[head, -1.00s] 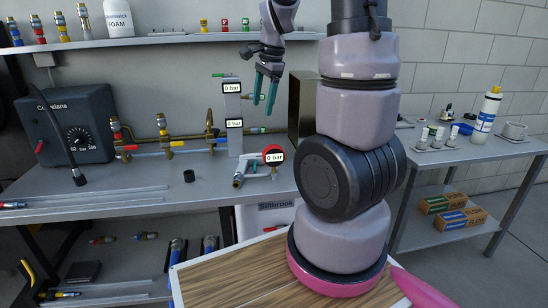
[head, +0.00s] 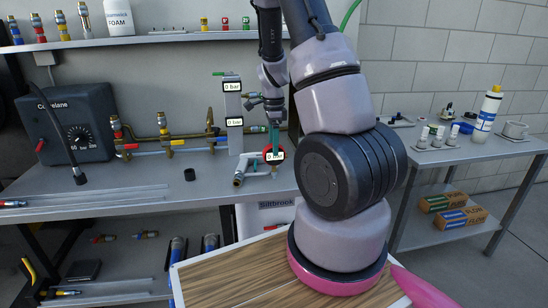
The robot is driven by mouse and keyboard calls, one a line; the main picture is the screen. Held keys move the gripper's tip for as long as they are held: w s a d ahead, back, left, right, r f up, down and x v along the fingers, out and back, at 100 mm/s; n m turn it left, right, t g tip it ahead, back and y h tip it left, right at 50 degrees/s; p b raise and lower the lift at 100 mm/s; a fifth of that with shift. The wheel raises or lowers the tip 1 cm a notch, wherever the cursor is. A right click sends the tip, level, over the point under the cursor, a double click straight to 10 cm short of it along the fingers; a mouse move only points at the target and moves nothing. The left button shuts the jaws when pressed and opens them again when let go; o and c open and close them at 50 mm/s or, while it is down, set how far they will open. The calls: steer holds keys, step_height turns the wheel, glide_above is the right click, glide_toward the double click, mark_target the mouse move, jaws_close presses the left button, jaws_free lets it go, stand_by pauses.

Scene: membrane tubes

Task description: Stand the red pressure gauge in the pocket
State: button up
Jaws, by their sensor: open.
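The red pressure gauge (head: 267,153) is on the bench at the middle, at the right end of a small pale pipe assembly (head: 252,174). My gripper (head: 275,146) has teal fingers and points down right at the gauge. It is open, and its fingertips overlap the gauge in the picture. I cannot tell whether they touch it or stand around it. I cannot make out the pocket for certain.
A row of brass valves (head: 165,135) and a dark Corvelane box (head: 66,124) stand farther left. A small black cup (head: 190,174) is on the bench. The front of the bench is mostly clear.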

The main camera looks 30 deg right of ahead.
mark_target(274, 162)
steer(key=shift+s+f, duration=0.1)
steer(key=shift+f, duration=1.9)
jaws_close()
steer(key=shift+r, duration=0.15)
